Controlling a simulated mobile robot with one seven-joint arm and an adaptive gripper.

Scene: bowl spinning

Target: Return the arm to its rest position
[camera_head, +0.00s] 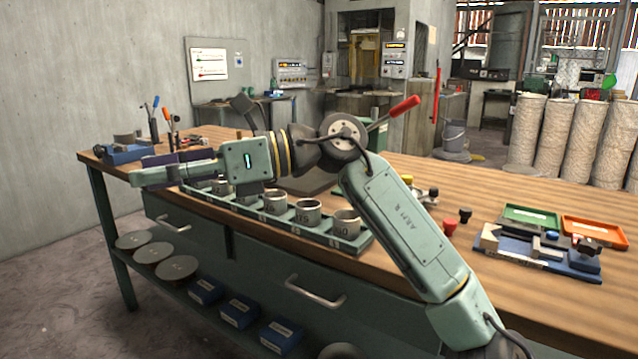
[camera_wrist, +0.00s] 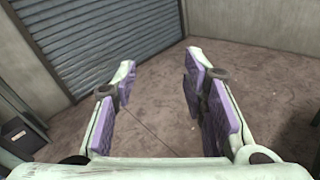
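My arm reaches from the lower right of the head view across the front of the workbench (camera_head: 480,190), pointing left. My gripper (camera_head: 140,178) is at the bench's left end, near the front edge. In the wrist view my gripper (camera_wrist: 155,95) shows two purple-padded fingers spread apart with a wide gap between them. Nothing is between the fingers, only bare floor (camera_wrist: 155,90) beyond. My forearm hides part of the bench top behind it.
A green tray (camera_head: 345,246) of several metal cups lies below my arm. A blue tool holder (camera_head: 125,153) with upright tools stands near my gripper. A blue fixture (camera_head: 570,262), a green tray (camera_head: 530,216) and an orange tray (camera_head: 594,233) sit at right.

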